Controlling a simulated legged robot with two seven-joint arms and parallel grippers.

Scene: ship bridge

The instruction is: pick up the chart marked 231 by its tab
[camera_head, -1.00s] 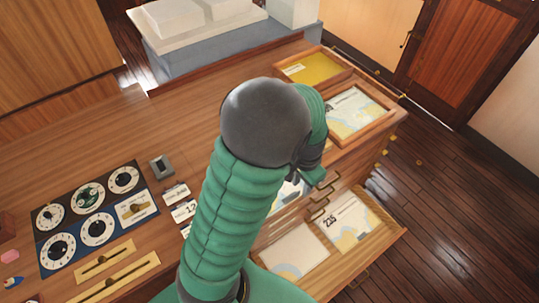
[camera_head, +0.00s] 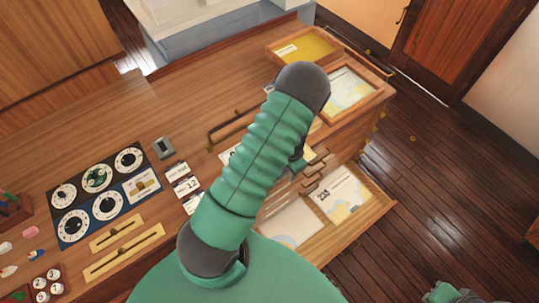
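An open drawer (camera_head: 372,217) at the right of the chart table holds two charts side by side. The right chart (camera_head: 346,192) bears a number starting with 23; its last digit is too small to read surely. The left chart (camera_head: 290,224) is pale, with its upper part covered by my arm; I read no number on it. I cannot make out a tab on either. My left arm crosses the middle of the view. My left gripper (camera_head: 298,164) shows only as a small dark part behind the forearm, above the drawer's far side; its fingers are mostly hidden.
Two framed trays, one with a yellow sheet (camera_head: 304,47) and one with a chart (camera_head: 349,87), sit on the tabletop. A brass rail (camera_head: 226,128), dial panel (camera_head: 99,195) and small cards lie left.

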